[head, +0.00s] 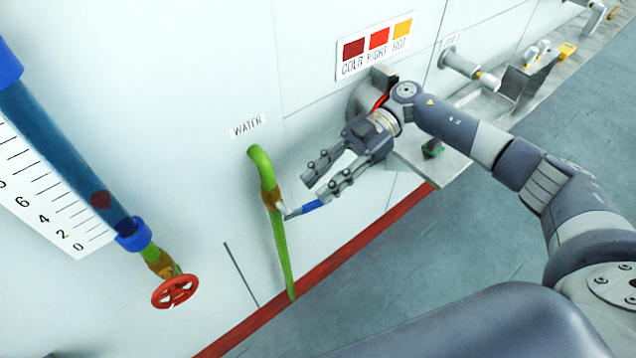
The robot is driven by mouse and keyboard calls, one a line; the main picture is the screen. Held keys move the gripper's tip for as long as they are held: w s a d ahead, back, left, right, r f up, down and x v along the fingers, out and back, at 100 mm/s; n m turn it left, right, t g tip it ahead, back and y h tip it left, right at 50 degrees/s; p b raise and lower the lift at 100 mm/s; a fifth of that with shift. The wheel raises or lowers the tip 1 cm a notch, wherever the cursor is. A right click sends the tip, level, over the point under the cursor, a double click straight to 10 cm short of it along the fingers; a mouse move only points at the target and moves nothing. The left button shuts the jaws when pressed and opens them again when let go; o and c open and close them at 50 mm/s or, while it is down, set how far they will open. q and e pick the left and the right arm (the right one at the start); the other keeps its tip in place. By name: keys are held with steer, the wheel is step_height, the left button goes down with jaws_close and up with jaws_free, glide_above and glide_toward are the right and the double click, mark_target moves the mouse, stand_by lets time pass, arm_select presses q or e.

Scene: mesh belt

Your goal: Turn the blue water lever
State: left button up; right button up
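The blue water lever (308,208) sticks out to the right from a brass valve (270,196) on a green pipe (281,245), under a label reading WATER (247,125). Its blue handle points right and slightly up. My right gripper (318,189) comes in from the right, its two fingers spread apart and empty. The lower fingertip is close to the blue handle's outer end; I cannot tell whether they touch. My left gripper is not in view.
A blue sight tube (60,135) with a numbered scale and a red handwheel (175,291) are at left. A colour sign (376,46) hangs above my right wrist. A metal shelf (430,165) lies behind my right arm. Open floor (400,260) is at right.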

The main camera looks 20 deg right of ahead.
steer(key=shift+w+d+r+p, duration=0.2)
steer(key=shift+d+r+p, duration=0.1)
steer(key=shift+d+r, duration=0.3)
steer(key=shift+w+d+r+p, duration=0.15)
steer(key=shift+d+r+p, duration=0.2)
steer(key=shift+r, duration=0.35)
